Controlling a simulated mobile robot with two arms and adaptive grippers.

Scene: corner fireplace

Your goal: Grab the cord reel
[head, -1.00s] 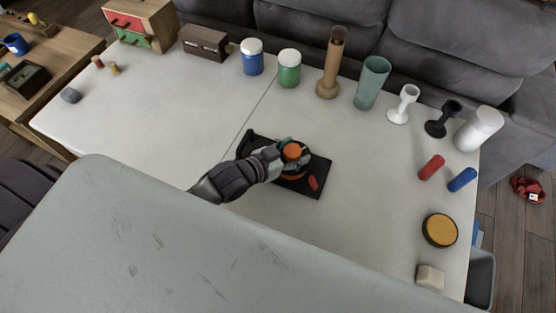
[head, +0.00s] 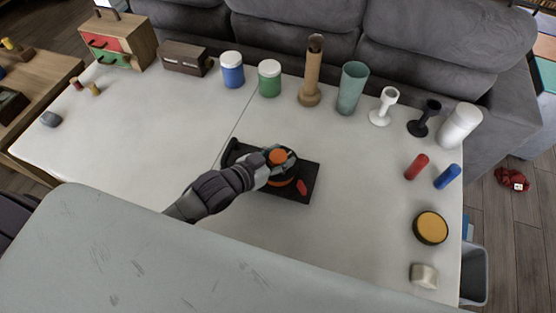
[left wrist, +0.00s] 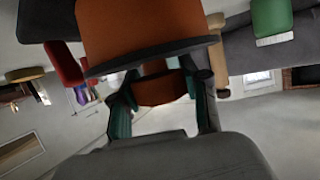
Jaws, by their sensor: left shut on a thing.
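The cord reel (head: 278,157) has an orange hub and a dark rim. It sits near the middle of a black tray (head: 311,178) on the white table, and no gap under it can be made out. My left gripper (head: 268,160) is at the reel and shut on it, partly hiding it. In the left wrist view the orange reel (left wrist: 155,25) fills the top middle, with the left gripper's fingers (left wrist: 162,105) on both sides of its lower orange part. A small red piece (head: 302,187) shows at the tray's right. My right gripper is not in view.
Jars (head: 232,69), a wooden vase (head: 311,75), a teal cup (head: 352,88) and goblets line the back of the white table (head: 340,235). Red and blue cylinders (head: 447,176) and a yellow disc (head: 431,227) are at right. A grey surface (head: 150,260) fills the front left.

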